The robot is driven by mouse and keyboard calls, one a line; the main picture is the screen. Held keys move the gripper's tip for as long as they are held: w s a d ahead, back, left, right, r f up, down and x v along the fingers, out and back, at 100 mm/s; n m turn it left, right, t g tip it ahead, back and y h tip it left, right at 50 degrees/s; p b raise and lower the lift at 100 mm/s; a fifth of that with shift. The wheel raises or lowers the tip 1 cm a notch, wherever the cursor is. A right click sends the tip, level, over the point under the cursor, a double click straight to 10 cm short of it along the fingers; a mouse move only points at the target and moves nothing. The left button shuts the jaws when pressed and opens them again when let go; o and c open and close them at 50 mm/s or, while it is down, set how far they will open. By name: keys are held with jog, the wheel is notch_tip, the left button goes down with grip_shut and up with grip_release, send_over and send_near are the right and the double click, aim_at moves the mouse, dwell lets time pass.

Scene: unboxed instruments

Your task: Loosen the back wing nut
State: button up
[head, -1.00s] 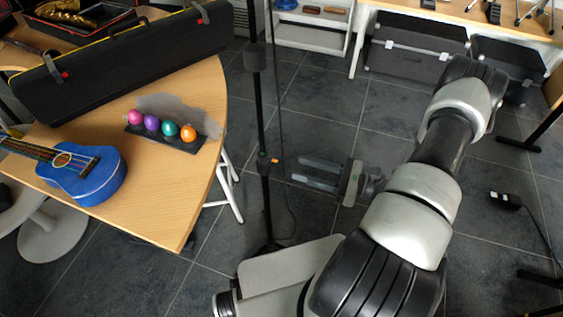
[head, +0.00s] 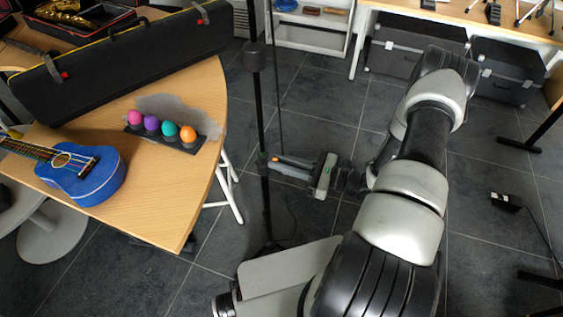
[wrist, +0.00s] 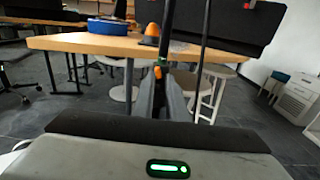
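The orange wing nut (wrist: 158,71) shows in the wrist view between the tips of my gripper (wrist: 159,76), in front of a dark upright pole. In the head view my gripper (head: 272,164) reaches from the right to the black stand pole (head: 260,110), at the joint below the table top's height. Its two grey fingers lie close together and appear shut on the wing nut. The fingers hide part of the nut. A small green spot (head: 262,157) shows on the pole beside the fingertips.
A wooden table (head: 150,205) stands left of the pole, with a blue ukulele (head: 85,178), several coloured egg shakers (head: 152,124) and a long black case (head: 120,65). The stand's legs spread on the floor below. Open dark floor (head: 320,100) lies behind my gripper.

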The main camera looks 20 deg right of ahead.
jog(key=shift+m, duration=1.6)
grip_shut()
jog(key=o, duration=0.9)
grip_release()
jog(key=p+v, duration=0.1)
jog(key=v, duration=1.6)
jog(key=shift+d, duration=0.2)
jog(key=shift+s, duration=0.1)
jog(key=shift+c, duration=0.4)
